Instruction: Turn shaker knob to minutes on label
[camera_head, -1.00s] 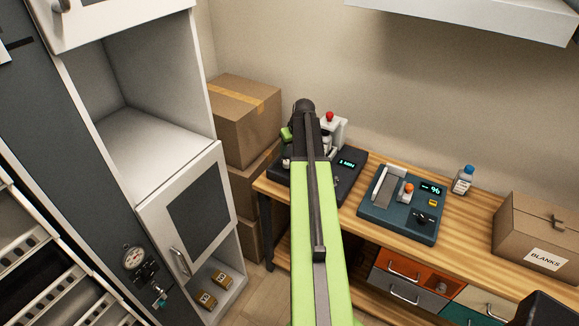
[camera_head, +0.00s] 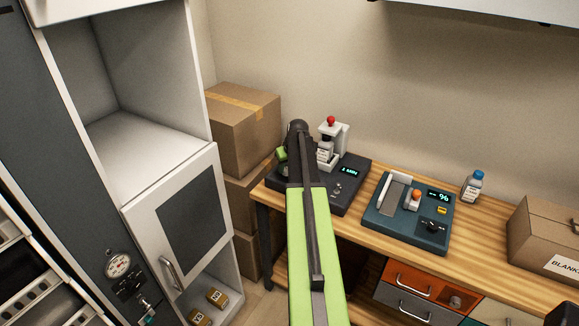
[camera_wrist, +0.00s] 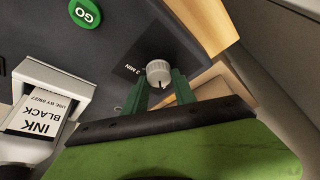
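The shaker (camera_head: 344,201) is a dark box at the left end of the bench. Its display (camera_head: 349,171) seems to read 1 MIN. A white holder (camera_head: 340,135) with a red top stands on it around a small bottle (camera_head: 325,150). In the wrist view, the bottle's label (camera_wrist: 35,112) reads INK BLACK, USE BY 09/27. The grey shaker knob (camera_wrist: 158,72) has a 3 MIN mark beside it. My gripper (camera_wrist: 160,85) has its green fingers apart, one at each side of the knob. I cannot tell whether they press on it. My arm hides part of the shaker in the head view.
A green GO button (camera_wrist: 84,12) is on the shaker's top. A blue-grey device (camera_head: 410,213) with a % display stands to the right on the bench (camera_head: 480,243). A blue-capped bottle (camera_head: 472,186) and cardboard box (camera_head: 545,235) are farther right. Stacked boxes (camera_head: 240,120) and a cabinet (camera_head: 180,215) stand left.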

